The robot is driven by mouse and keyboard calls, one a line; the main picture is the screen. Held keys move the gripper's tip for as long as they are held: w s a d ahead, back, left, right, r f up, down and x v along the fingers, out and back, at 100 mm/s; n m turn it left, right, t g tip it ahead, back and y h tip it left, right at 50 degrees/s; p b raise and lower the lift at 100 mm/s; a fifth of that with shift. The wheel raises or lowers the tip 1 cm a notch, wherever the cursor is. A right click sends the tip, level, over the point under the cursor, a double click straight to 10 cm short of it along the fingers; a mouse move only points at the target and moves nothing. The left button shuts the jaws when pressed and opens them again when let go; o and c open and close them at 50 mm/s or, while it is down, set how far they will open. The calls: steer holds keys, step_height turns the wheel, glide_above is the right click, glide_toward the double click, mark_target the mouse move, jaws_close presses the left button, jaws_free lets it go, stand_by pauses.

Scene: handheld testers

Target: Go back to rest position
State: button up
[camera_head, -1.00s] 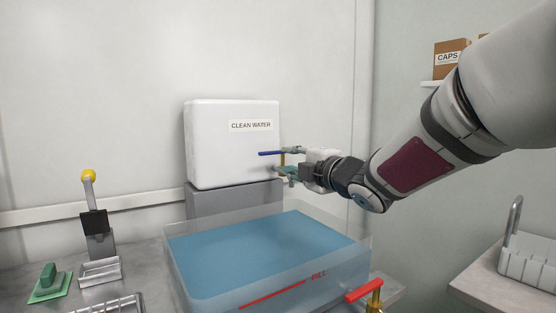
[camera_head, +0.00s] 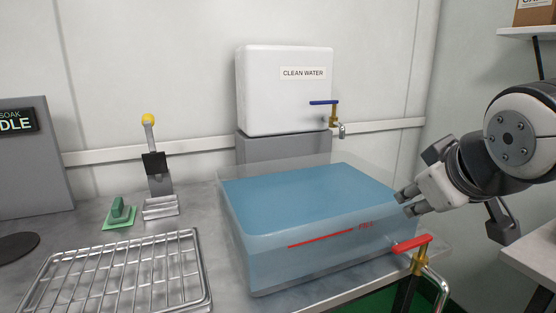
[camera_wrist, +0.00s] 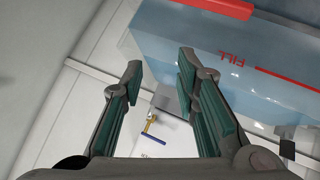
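My gripper (camera_head: 408,200) is at the right of the water basin (camera_head: 268,270), just off its right side in the head view. In the wrist view the two fingers of my gripper (camera_wrist: 160,75) stand apart with nothing between them, so it is open and empty. The basin is clear-walled with blue water and a red fill line; its side also shows in the wrist view (camera_wrist: 210,45). The white clean water tank (camera_head: 275,105) stands behind the basin, with a blue-handled tap (camera_head: 333,112) at its right.
A red-handled valve (camera_head: 412,243) sits at the basin's front right, close below my gripper. A shelf (camera_head: 530,33) hangs at the upper right.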

steer(key=s+a+f+m+g, duration=0.1)
steer(key=s+f+m+g, duration=0.15)
steer(key=s, duration=0.65)
steer(key=s+a+f+m+g+y, duration=0.1)
steer(key=s+f+g, duration=0.3)
steer(key=s, duration=0.5)
steer(key=s+a+f+m+g, duration=0.2)
steer(key=s+f+g, duration=0.2)
steer(key=s, duration=0.4)
step_height(320, 180, up, 34)
steer(key=t+p, duration=0.4)
steer(key=p, duration=2.9)
steer(key=shift+d+r+n+t, duration=0.15)
steer(key=shift+d+n+t, duration=0.2)
steer(key=shift+d+n, duration=0.1)
